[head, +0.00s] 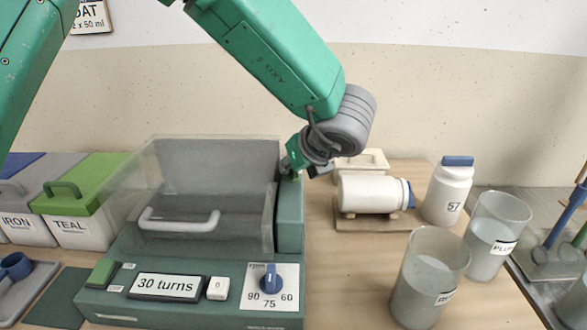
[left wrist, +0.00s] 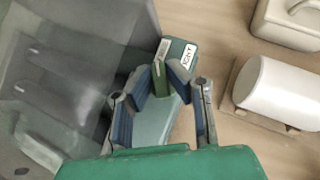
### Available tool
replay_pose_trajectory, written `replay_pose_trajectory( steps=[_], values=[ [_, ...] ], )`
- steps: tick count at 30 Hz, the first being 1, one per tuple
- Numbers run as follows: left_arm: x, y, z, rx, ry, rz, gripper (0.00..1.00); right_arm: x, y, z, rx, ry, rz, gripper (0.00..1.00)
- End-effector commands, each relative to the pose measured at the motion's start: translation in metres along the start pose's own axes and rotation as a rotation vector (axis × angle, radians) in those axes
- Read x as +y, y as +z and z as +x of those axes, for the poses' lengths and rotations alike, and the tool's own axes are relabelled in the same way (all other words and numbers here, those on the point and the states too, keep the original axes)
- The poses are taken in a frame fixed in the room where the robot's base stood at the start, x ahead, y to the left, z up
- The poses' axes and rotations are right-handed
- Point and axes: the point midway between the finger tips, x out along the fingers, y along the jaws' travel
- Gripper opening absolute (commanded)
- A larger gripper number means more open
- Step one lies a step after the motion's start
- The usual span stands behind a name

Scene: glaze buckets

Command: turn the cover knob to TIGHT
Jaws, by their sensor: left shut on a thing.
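The green machine (head: 291,220) stands on the table with a see-through cover (head: 185,190) and a pale handle on it. In the left wrist view the cover knob (left wrist: 159,80) is a green bar at the machine's corner. Its far end points up toward a small white label (left wrist: 162,50) whose text I cannot read. The TIGHT label (left wrist: 188,56) is right of that. My left gripper (left wrist: 160,76) is shut on the knob, one finger on each side. In the head view my left gripper (head: 291,167) hides the knob. My right gripper is not in view.
The front panel has a "30 turns" display (head: 166,287) and a blue dial (head: 270,278). To the right are a lying white bottle (head: 370,194), a jar marked 57 (head: 447,194) and two clear beakers (head: 424,285) (head: 493,240). TEAL (head: 76,226) and IRON (head: 22,226) buckets stand left.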

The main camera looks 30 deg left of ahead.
Motion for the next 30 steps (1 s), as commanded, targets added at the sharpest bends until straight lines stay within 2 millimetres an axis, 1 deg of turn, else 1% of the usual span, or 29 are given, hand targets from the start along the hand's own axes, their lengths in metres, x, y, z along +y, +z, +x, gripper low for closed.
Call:
replay_pose_trajectory(
  steps=[3,4,5,6,14,18,20,23,27,30],
  values=[
    [-0.001,0.001,0.0,-0.002,-0.001,-0.002,0.0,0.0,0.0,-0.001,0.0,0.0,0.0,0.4],
    [-0.001,0.001,0.0,-0.001,-0.001,-0.002,0.17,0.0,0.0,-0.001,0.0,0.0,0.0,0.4],
    [-0.001,0.001,0.0,-0.001,-0.001,-0.002,0.27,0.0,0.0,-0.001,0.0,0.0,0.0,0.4],
    [-0.001,0.001,-0.001,-0.001,-0.001,-0.002,0.33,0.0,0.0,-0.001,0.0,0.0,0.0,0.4],
    [0.0,0.0,-0.001,0.0,0.0,-0.002,0.33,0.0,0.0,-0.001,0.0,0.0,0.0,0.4],
    [0.0,0.0,-0.008,-0.001,0.0,-0.002,0.33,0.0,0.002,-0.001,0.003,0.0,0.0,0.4],
    [-0.001,0.0,-0.016,-0.001,-0.001,-0.002,0.33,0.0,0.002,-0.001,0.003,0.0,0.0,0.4],
    [-0.001,0.0,-0.035,-0.002,-0.002,-0.002,0.33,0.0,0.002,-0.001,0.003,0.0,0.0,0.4],
    [-0.001,0.0,-0.066,-0.002,-0.003,-0.002,0.33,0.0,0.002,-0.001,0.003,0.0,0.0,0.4],
    [-0.002,0.0,-0.086,-0.002,-0.002,-0.003,0.33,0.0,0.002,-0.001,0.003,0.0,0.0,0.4]
  ],
)
